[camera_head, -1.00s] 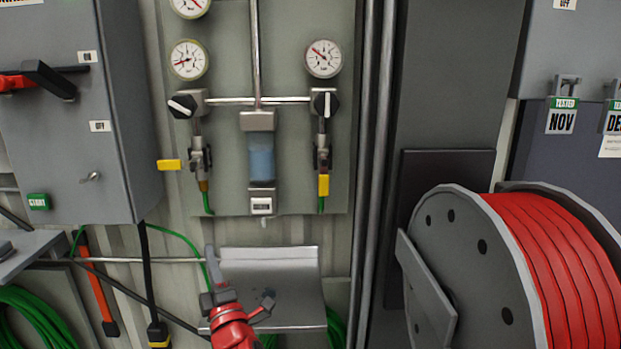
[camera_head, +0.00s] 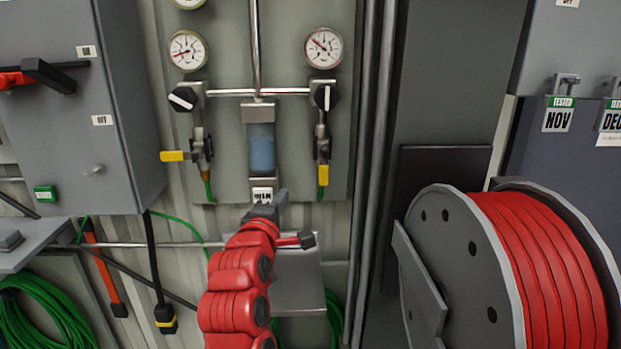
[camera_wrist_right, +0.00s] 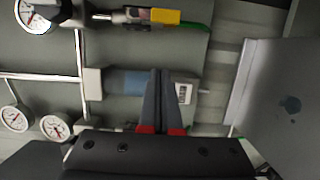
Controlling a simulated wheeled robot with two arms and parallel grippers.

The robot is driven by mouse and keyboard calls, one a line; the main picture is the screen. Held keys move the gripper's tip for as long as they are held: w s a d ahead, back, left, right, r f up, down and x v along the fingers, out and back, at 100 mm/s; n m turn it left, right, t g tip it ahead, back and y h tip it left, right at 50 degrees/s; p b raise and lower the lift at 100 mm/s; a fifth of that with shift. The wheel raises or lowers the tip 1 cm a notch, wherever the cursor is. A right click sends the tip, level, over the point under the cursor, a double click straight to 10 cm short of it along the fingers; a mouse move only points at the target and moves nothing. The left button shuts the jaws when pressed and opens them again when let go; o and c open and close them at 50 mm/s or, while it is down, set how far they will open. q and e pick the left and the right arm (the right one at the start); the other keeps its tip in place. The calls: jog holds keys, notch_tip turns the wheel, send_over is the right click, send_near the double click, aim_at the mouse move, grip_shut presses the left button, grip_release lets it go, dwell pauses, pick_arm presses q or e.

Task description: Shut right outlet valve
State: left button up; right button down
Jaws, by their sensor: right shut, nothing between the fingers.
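The right outlet valve (camera_head: 322,148) is on the right branch of the wall panel. Its yellow lever (camera_head: 323,175) hangs straight down, in line with the pipe. In the right wrist view the yellow lever (camera_wrist_right: 165,16) shows at the top, also along its pipe. My right gripper (camera_head: 268,211) is shut and empty, in front of the panel's lower middle, left of and below that lever and apart from it. In the right wrist view its fingers (camera_wrist_right: 160,75) overlap the filter bowl and meter. My left gripper is out of view.
The left outlet valve's yellow lever (camera_head: 172,156) points sideways. A black knob (camera_head: 326,97) and gauge (camera_head: 323,48) sit above the right valve. The blue filter bowl (camera_head: 262,150) is between the branches. A metal shelf (camera_head: 298,283) projects below. A red hose reel (camera_head: 540,260) stands right.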

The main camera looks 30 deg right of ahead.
aim_at(324, 167)
jog(key=w+d+p, duration=0.6)
jog(key=d, duration=0.4)
jog(key=shift+p, duration=0.3)
